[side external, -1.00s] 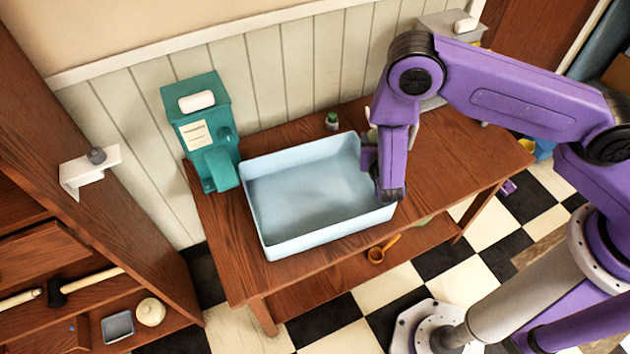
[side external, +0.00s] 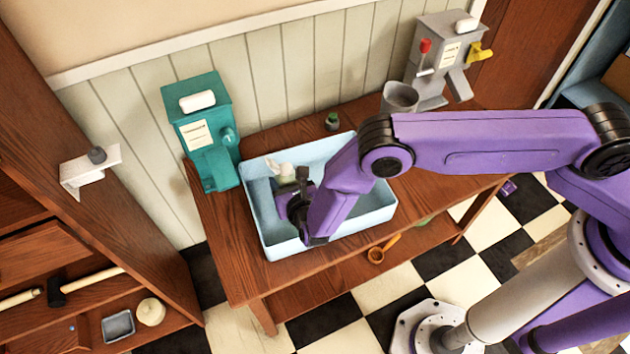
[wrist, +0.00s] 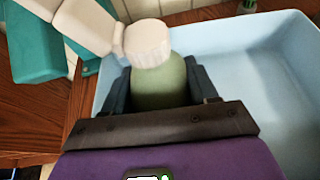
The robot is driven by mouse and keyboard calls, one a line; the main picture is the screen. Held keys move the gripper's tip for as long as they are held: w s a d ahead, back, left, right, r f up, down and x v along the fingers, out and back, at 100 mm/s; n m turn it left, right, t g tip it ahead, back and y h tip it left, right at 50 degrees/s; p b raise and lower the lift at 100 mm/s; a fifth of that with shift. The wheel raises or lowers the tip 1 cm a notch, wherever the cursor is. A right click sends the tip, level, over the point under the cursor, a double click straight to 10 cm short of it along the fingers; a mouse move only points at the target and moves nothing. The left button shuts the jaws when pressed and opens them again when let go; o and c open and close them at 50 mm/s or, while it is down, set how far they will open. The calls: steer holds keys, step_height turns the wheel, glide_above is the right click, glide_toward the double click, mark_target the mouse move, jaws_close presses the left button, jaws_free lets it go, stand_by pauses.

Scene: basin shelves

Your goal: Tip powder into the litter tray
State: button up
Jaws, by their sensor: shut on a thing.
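The light blue litter tray (side external: 381,203) stands on the wooden table; its right part also shows in the wrist view (wrist: 285,85). My gripper (side external: 293,196) is over the left half of the tray, with its wrist angled. In the wrist view my gripper (wrist: 163,92) is shut on a rounded green bottle (wrist: 163,78) with a cream ribbed collar and a long cream head. The cream head points to the upper left there. I see no powder falling. My arm hides part of the tray floor.
A teal dispenser (side external: 205,130) stands left of the tray. A grey cup (side external: 400,97) and grey dispenser (side external: 435,65) stand at the table's back right. An orange scoop (side external: 377,253) lies below the tabletop. The right tabletop is clear.

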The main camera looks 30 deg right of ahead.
steer(key=shift+d, duration=0.1)
stand_by(0.4)
steer(key=shift+d+r+m+y, duration=0.1)
steer(key=shift+d+m+y, duration=0.2)
steer(key=shift+m+y, duration=0.3)
steer(key=shift+d+r+m+y, duration=0.1)
steer(key=shift+d+m+y, duration=0.25)
steer(key=shift+m, duration=0.35)
steer(key=shift+s+d+f+m+t+y, duration=0.1)
steer(key=shift+d+f+m+t+y, duration=0.25)
steer(key=shift+m+y, duration=0.5)
steer(key=shift+d+f+m+t+y, duration=0.25)
steer(key=shift+d+f+m+y, duration=0.15)
steer(key=shift+m, duration=0.75)
steer(key=shift+a+f+m+y, duration=0.25)
steer(key=shift+m+y, duration=0.05)
steer(key=shift+m, duration=0.2)
steer(key=shift+a+r+m+t+y, duration=0.2)
steer(key=shift+r+m+t+y, duration=0.2)
steer(key=shift+r+m+t, duration=0.45)
stand_by(2.8)
